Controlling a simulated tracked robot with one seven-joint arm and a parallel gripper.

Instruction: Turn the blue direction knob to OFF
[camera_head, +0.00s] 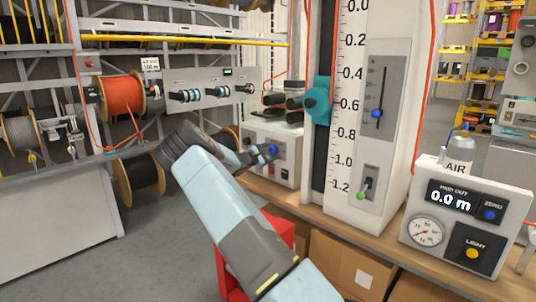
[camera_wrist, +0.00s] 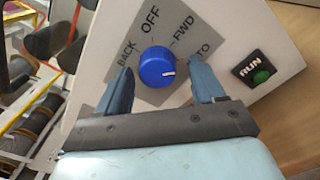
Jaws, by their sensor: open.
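The blue direction knob (camera_wrist: 157,67) sits on a grey label plate (camera_wrist: 143,38) on a white panel in the wrist view. The labels BACK, OFF and FWD show around it, and another ending in "TO" is partly hidden by a finger. The knob's white mark lies on its right side, pointing right and slightly down, away from OFF. My gripper (camera_wrist: 162,84) is open, one finger to the lower left of the knob and one to its right, with gaps between. In the head view the knob (camera_head: 273,150) shows on the white box, just right of my gripper (camera_head: 257,156).
A RUN panel with a green button (camera_wrist: 261,76) is right of the knob. In the head view, a tall scale post (camera_head: 345,205) and a paid-out meter box (camera_head: 467,225) stand on the bench to the right. Cable reels (camera_head: 121,96) hang at left.

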